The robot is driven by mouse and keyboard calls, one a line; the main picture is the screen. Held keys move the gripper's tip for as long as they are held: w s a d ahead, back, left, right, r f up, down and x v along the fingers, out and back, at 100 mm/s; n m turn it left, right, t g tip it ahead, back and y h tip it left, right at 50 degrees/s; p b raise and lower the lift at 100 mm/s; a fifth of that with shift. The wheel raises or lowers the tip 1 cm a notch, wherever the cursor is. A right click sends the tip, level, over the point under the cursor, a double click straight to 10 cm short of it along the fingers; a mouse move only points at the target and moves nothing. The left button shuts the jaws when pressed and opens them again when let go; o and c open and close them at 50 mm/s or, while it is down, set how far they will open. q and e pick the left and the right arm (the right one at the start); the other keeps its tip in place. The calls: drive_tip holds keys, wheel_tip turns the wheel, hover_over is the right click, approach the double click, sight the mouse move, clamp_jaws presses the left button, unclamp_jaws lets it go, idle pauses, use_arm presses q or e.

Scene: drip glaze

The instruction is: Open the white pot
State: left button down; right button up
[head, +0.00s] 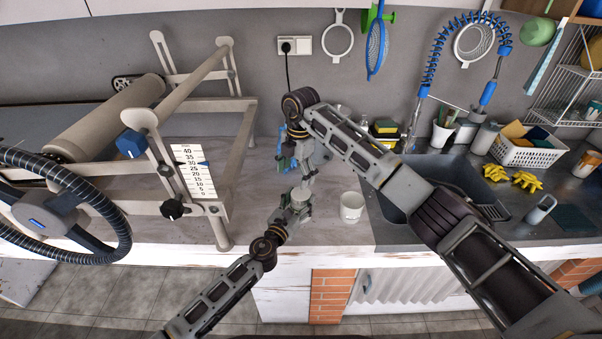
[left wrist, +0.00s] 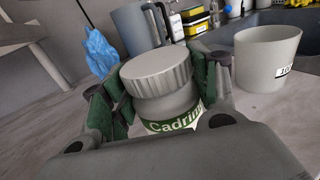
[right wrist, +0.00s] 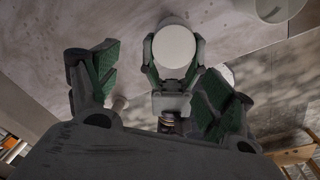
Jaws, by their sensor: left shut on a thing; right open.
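The white pot (left wrist: 160,105) is a pale grey-white jar with a ribbed lid (left wrist: 156,70) and a green label reading "Cadrin…". My left gripper (left wrist: 160,88) is shut around its sides below the lid, and the pot is upright. In the right wrist view the round lid top (right wrist: 174,46) shows between the left gripper's fingers. My right gripper (right wrist: 157,88) is open and empty, above the lid and apart from it. In the head view the left gripper (head: 300,200) is low over the counter, with the right gripper (head: 303,160) just above; they largely hide the pot.
A white cup (head: 352,207) stands just right of the pot. A grey jug (left wrist: 135,28) and a blue crumpled cloth (left wrist: 99,50) are behind it. A slab roller (head: 110,118) takes up the left counter; a sink (head: 405,200) lies to the right.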

sight(301, 193)
drive_tip(key=m, duration=0.4)
drive_tip(key=shift+d, duration=0.4)
drive_tip(key=m, duration=0.3)
drive_tip(key=shift+w+d+h, duration=0.1)
drive_tip(key=shift+d+h, duration=0.15)
drive_tip(key=shift+h, duration=0.05)
drive_tip(key=m, duration=0.4)
drive_tip(key=shift+d, duration=0.15)
drive_tip(key=shift+m, duration=1.3)
drive_tip(key=shift+f, duration=0.2)
drive_tip(key=shift+f, duration=3.8)
drive_tip(key=shift+c, duration=0.3)
